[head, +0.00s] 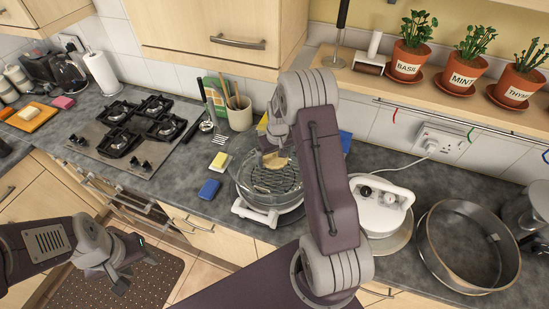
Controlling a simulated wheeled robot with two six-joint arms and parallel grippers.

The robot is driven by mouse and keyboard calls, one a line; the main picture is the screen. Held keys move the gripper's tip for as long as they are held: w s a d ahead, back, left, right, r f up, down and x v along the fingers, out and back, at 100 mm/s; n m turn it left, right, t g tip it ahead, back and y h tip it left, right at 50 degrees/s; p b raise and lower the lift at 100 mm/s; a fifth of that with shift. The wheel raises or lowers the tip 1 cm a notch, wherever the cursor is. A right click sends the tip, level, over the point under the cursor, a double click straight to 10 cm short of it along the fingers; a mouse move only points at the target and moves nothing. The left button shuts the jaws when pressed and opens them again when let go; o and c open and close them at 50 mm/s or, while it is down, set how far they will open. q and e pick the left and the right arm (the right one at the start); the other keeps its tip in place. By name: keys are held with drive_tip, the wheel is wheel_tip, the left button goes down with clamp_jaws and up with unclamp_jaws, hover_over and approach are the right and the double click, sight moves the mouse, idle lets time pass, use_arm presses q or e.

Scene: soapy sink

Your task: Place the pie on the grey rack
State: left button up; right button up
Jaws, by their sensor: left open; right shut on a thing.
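The grey rack (285,181) lies inside a clear glass bowl (238,172) on a white base (257,214) on the worktop. My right gripper (274,152) reaches down into the bowl from above, its arm crossing the middle of the view. It is shut on a small pale-brown thing, apparently the pie (276,161), over the far part of the rack. I cannot tell whether the pie touches the rack. My arm covers the bowl's right side. My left gripper (137,268) is open and empty at the lower left, over the floor in front of the counter.
A white lid with dials (383,207) stands right of the bowl, beside a large round metal tin (468,245). A blue sponge (209,189) and a yellow sponge (221,161) lie left of the bowl. A utensil pot (240,115) stands behind. The hob (133,133) is further left.

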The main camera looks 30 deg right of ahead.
drive_tip(key=shift+w+f, duration=0.2)
drive_tip(key=shift+f, duration=0.75)
drive_tip(key=shift+w+f, duration=0.15)
drive_tip(key=shift+w, duration=0.1)
use_arm(q)
drive_tip(key=shift+w+r, duration=0.25)
drive_tip(key=shift+w, duration=0.15)
use_arm(e)
drive_tip(key=o, duration=1.3)
drive_tip(key=shift+s, duration=0.2)
drive_tip(key=shift+c, duration=0.2)
use_arm(q)
drive_tip(key=shift+s, duration=0.25)
use_arm(e)
drive_tip(key=shift+s, duration=0.1)
use_arm(q)
drive_tip(key=shift+r, duration=0.15)
